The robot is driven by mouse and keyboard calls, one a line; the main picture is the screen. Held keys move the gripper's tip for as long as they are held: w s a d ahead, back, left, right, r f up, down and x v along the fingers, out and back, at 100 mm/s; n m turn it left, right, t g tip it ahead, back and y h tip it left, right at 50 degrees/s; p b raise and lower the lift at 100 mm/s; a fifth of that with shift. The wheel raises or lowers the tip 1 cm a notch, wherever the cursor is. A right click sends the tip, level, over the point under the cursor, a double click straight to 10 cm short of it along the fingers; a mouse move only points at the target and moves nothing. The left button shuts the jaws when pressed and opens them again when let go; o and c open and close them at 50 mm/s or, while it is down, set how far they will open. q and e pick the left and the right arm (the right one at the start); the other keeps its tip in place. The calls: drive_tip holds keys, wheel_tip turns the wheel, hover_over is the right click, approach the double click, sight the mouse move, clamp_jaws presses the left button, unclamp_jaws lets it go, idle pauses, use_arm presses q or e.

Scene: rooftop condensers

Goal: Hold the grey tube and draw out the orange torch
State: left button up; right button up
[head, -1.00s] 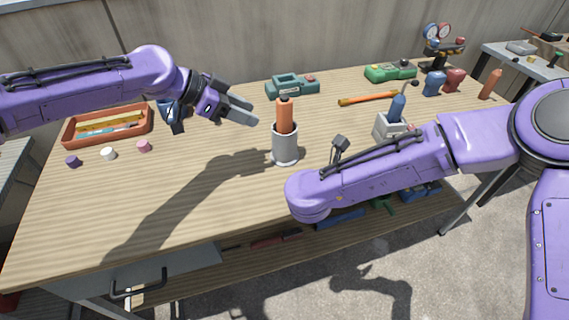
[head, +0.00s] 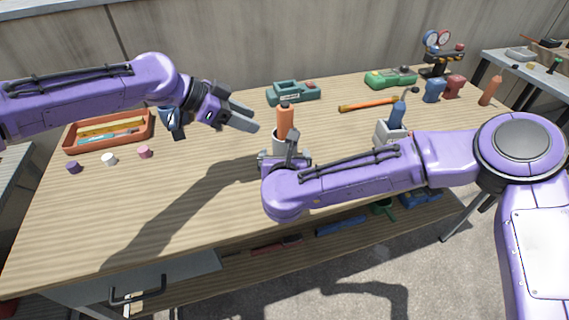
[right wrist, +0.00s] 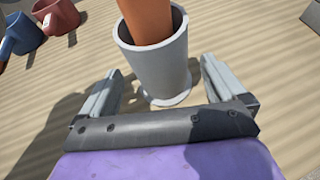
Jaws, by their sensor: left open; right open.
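The grey tube (head: 278,138) stands upright on the workbench, and the orange torch (head: 286,118) stands in it with its upper part showing above the rim. My left gripper (head: 244,118) is open and empty, in the air to the left of the torch. In the right wrist view, my right gripper (right wrist: 155,88) is open.
A red-orange tray (head: 70,143) and several small caps (head: 109,159) lie at the left. A teal device (head: 293,92), an orange-handled tool (head: 368,103) and a green device (head: 391,78) lie behind. A grey holder (head: 384,130) with a blue-handled tool stands at the right. The bench front-left is clear.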

drive_tip(key=shift+x, duration=0.85)
drive_tip(key=c, duration=1.2)
